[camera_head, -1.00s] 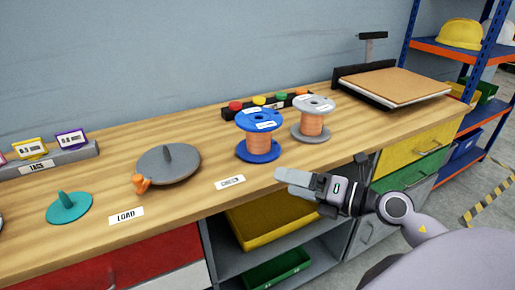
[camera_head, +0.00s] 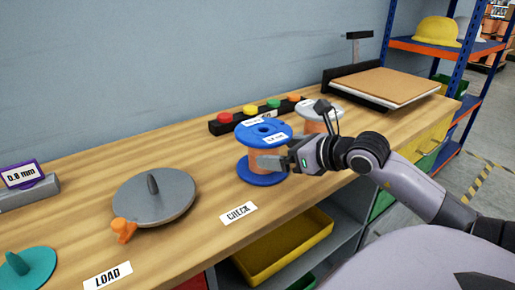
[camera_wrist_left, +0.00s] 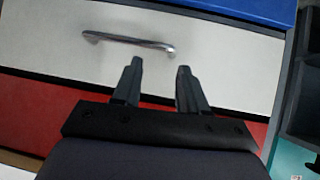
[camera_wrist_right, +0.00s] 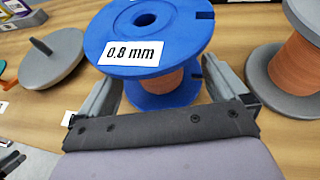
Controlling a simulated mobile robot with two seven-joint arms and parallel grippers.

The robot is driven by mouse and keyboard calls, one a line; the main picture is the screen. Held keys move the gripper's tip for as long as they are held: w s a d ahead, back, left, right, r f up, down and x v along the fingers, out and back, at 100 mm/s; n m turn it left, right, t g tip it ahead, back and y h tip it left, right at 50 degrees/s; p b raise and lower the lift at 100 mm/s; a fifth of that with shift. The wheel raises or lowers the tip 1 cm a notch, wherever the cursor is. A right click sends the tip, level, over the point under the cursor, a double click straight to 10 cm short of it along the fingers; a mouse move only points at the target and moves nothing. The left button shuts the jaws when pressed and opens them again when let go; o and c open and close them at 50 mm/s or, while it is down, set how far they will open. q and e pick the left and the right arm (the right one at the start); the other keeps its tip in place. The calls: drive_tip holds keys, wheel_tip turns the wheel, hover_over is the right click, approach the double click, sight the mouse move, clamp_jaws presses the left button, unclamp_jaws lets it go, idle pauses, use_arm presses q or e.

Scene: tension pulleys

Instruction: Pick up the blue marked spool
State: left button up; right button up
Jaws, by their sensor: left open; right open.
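The blue spool (camera_head: 263,133) with orange-copper wire stands upright on the wooden bench. In the right wrist view the blue spool (camera_wrist_right: 155,32) shows a white label reading 0.8 mm on its top flange. My right gripper (camera_head: 290,160) is open at the spool's front right. In the right wrist view its fingers (camera_wrist_right: 158,95) reach along both sides of the spool, with the wire core between them; contact cannot be told. My left gripper (camera_wrist_left: 155,85) is open and empty, facing a white drawer front with a metal handle (camera_wrist_left: 128,41).
A grey spool (camera_head: 318,112) stands just right, partly behind my right gripper. Behind is a black strip with coloured buttons (camera_head: 225,119). A grey spindle disc (camera_head: 154,200) with an orange clamp (camera_head: 123,229) is at left. The bench by the CHECK label (camera_head: 238,213) is clear.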

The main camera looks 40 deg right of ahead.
sight(263, 153)
drive_tip(key=shift+w+f, duration=0.15)
drive_tip(key=shift+w, duration=0.15)
drive_tip(key=shift+w+a+f, duration=0.15)
drive_tip(key=shift+w+f, duration=0.1)
drive_tip(key=shift+w, duration=0.15)
drive_tip(key=x, duration=0.2)
drive_tip(key=shift+w+a+f, duration=0.2)
drive_tip(key=shift+w+f, duration=0.05)
drive_tip(key=shift+f, duration=0.05)
drive_tip(key=shift+b+x, duration=0.3)
drive_tip(key=shift+x, duration=0.5)
drive_tip(key=c, duration=1.4)
drive_tip(key=shift+c, duration=0.6)
drive_tip(key=shift+r, duration=0.1)
